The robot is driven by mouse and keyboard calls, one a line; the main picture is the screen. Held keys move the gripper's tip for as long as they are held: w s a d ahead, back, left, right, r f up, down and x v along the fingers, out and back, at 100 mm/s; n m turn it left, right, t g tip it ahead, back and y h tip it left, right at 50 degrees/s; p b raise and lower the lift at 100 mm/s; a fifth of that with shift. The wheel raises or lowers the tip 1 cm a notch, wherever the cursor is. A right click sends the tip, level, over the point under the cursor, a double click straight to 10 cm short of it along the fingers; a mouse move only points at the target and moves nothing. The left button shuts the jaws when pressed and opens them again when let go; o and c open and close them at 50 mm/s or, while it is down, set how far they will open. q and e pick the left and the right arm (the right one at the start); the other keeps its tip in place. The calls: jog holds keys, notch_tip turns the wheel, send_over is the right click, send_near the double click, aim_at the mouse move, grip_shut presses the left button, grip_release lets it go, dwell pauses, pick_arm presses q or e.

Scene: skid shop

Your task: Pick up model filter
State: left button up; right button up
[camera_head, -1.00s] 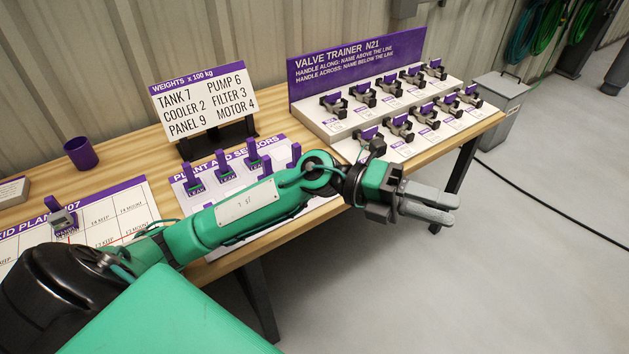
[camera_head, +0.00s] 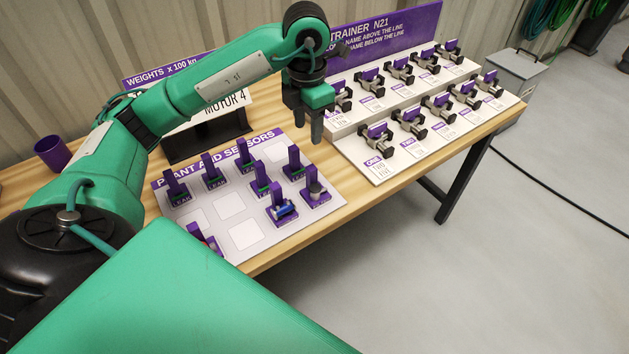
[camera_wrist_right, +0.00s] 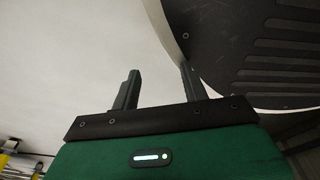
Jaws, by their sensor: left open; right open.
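A white board headed PLANT AND SENSORS (camera_head: 238,235) lies on the bench and holds several purple upright models. One carries a blue cylinder (camera_head: 283,211), one a dark grey cylinder (camera_head: 315,190), and one at the front left shows red (camera_head: 209,243), partly hidden by my own body. I cannot tell which model is the filter. My left gripper (camera_head: 309,128) points down above the board's back right corner, open and empty. My right gripper (camera_wrist_right: 160,82) is open and empty in the right wrist view.
The valve trainer (camera_head: 400,120) with several valves stands close to the right of my left gripper. The weights sign (camera_head: 160,75) stands behind the board, partly covered by my left arm. A purple cup (camera_head: 52,152) is at the left.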

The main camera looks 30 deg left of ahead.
pick_arm(q)
send_over(311, 167)
jog(key=f, duration=0.7)
jog(key=shift+a, duration=0.3)
jog(key=shift+d+f+p, duration=0.2)
jog(key=shift+f+p, duration=0.15)
jog(key=shift+f, duration=0.5)
notch_tip(311, 167, down, 4)
jog(key=shift+d+f+p, duration=0.15)
jog(key=shift+p, duration=0.25)
pick_arm(e)
jog(key=shift+s+d, duration=0.25)
jog(key=shift+s, duration=0.65)
pick_arm(q)
jog(key=shift+c, duration=0.3)
pick_arm(e)
jog(key=shift+w, duration=0.1)
pick_arm(q)
grip_shut()
pick_arm(e)
jog(key=shift+a+r, duration=0.1)
jog(key=shift+a, duration=0.15)
